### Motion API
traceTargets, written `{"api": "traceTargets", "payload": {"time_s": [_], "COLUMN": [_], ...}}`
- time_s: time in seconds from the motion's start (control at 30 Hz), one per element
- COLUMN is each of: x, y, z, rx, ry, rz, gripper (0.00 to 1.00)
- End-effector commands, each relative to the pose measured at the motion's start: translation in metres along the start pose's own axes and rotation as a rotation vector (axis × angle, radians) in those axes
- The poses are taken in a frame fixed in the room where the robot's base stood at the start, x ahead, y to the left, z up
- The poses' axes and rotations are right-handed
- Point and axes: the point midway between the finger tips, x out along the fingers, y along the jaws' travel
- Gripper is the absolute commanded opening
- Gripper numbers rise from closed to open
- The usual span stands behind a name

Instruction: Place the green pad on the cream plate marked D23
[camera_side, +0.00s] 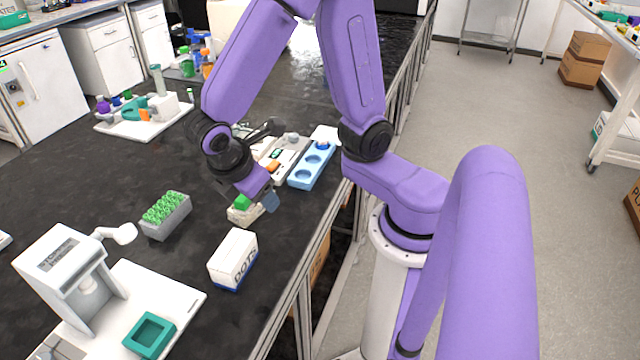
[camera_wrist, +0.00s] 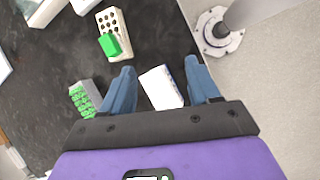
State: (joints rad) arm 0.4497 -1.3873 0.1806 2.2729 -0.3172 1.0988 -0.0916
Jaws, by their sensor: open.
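A small green pad (camera_side: 242,202) rests on a cream block (camera_side: 246,214) near the bench's right edge, partly behind my gripper in the side view. In the wrist view the green pad (camera_wrist: 110,45) lies over one end of the cream block (camera_wrist: 113,17), whose other end shows dark holes. I cannot read a D23 mark on it. My gripper (camera_wrist: 162,80) is open, its two blue fingers apart and nothing held between them. In the side view the fingertips (camera_side: 271,201) are just right of the green pad, apart from it as far as I can see.
A white DOTS box (camera_side: 232,260) stands in front of the cream block; the wrist view shows it between and beyond the fingers. A rack of green-capped tubes (camera_side: 166,214) is to the left. A blue tray (camera_side: 312,165) and a grey device (camera_side: 284,157) lie behind.

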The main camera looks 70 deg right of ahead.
Motion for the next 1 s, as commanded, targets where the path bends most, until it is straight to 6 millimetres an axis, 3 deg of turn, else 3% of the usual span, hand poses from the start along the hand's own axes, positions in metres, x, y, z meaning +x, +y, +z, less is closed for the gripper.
{"api": "traceTargets", "payload": {"time_s": [0.2,0.43,0.6,1.0], "x": [-0.015,-0.024,-0.026,-0.027], "y": [-0.049,-0.090,-0.101,-0.101], "z": [0.036,0.061,0.068,0.068], "rx": [0.078,0.125,0.136,0.136], "ry": [0.244,0.421,0.464,0.466], "rz": [-0.083,-0.168,-0.195,-0.196], "gripper": [0.61,0.61,0.61,0.61]}}
